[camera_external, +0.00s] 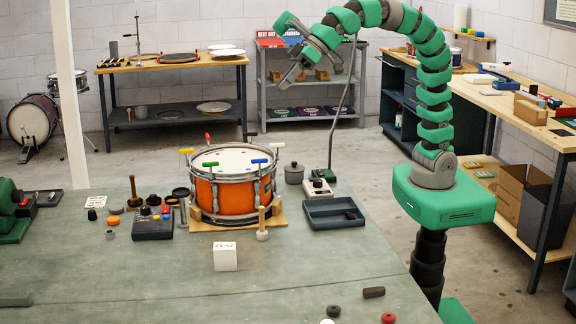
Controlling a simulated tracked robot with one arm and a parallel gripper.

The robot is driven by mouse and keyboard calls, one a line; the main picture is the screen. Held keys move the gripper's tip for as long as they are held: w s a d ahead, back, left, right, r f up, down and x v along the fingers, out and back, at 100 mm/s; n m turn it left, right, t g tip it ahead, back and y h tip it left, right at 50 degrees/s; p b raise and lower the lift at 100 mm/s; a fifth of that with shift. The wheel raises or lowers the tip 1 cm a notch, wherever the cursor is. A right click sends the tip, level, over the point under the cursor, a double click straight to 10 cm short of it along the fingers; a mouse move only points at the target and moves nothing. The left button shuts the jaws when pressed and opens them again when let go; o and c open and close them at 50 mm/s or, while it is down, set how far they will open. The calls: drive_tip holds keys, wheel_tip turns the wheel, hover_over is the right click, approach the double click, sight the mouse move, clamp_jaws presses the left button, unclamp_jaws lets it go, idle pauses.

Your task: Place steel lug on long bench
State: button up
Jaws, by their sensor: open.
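My gripper (290,74) is raised at the end of my green, arched arm, in front of the back shelf in the picture and well above the green worktop (120,270). It is open, and I see nothing between its fingers. I cannot pick out the steel lug with certainty among the small parts. A long wooden bench (520,115) with dark blue cabinets runs along the right wall.
A white block (225,257) is in front. The long bench holds a wooden box (530,108) and tools; cardboard boxes (525,190) stand below.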

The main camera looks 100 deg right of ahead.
drive_tip(key=s+d+r+t, duration=0.2)
drive_tip(key=s+d+r, duration=0.2)
drive_tip(key=d+r, duration=0.2)
drive_tip(key=s+d+r+t+h, duration=0.1)
drive_tip(key=s+d+r+t, duration=0.1)
drive_tip(key=s+d+r, duration=0.2)
drive_tip(key=s+d+r+t, duration=0.2)
drive_tip(key=s+d+r, duration=0.3)
drive_tip(key=d+r, duration=0.5)
drive_tip(key=shift+d+n+t+h, duration=0.4)
drive_tip(key=shift+d, duration=0.75)
